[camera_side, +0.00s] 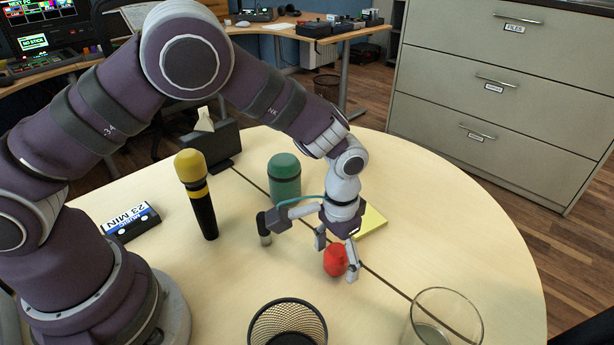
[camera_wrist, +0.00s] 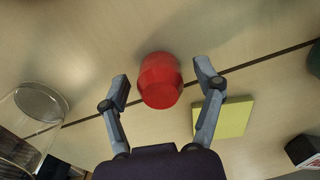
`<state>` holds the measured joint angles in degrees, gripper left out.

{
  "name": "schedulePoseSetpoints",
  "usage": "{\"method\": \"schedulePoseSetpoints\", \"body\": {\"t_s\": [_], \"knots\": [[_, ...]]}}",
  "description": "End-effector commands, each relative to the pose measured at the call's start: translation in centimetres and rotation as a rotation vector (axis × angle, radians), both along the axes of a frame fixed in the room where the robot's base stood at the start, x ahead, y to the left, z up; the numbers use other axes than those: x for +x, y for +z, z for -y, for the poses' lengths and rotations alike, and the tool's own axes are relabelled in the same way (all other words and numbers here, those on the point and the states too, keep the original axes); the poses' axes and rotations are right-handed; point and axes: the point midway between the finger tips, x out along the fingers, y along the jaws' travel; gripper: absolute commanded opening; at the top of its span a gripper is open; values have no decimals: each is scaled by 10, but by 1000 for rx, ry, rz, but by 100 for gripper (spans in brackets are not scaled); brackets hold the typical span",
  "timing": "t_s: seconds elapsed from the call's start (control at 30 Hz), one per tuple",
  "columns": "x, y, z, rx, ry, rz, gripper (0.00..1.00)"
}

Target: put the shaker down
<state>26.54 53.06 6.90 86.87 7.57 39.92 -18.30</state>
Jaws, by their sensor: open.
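The red, rounded shaker (camera_side: 334,262) is at the tabletop, right of the middle in the side view. In the wrist view the shaker (camera_wrist: 160,82) sits between my two fingers, with a narrow gap on each side. My gripper (camera_side: 337,257) points down around it and is open; in the wrist view its fingertips (camera_wrist: 163,84) stand apart from the shaker's sides. One finger partly covers the shaker in the side view. The shaker appears to rest on the table.
A yellow note pad (camera_side: 372,222) lies just behind my gripper. A green canister (camera_side: 285,182) and a yellow-topped microphone (camera_side: 204,205) stand farther back and left. A clear glass (camera_side: 445,320) and a mesh cup (camera_side: 288,322) stand in front. The tabletop right of the gripper is clear.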

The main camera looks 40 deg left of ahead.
Motion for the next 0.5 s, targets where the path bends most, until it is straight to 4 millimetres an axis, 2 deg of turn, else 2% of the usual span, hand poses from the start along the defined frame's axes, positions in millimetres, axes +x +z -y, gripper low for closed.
{"method": "schedulePoseSetpoints", "body": {"t_s": [0.17,0.4,0.5], "knots": [[1,20,0,-3,0,4,67],[1,84,0,-4,-1,7,67],[1,105,0,-3,0,5,67]]}}
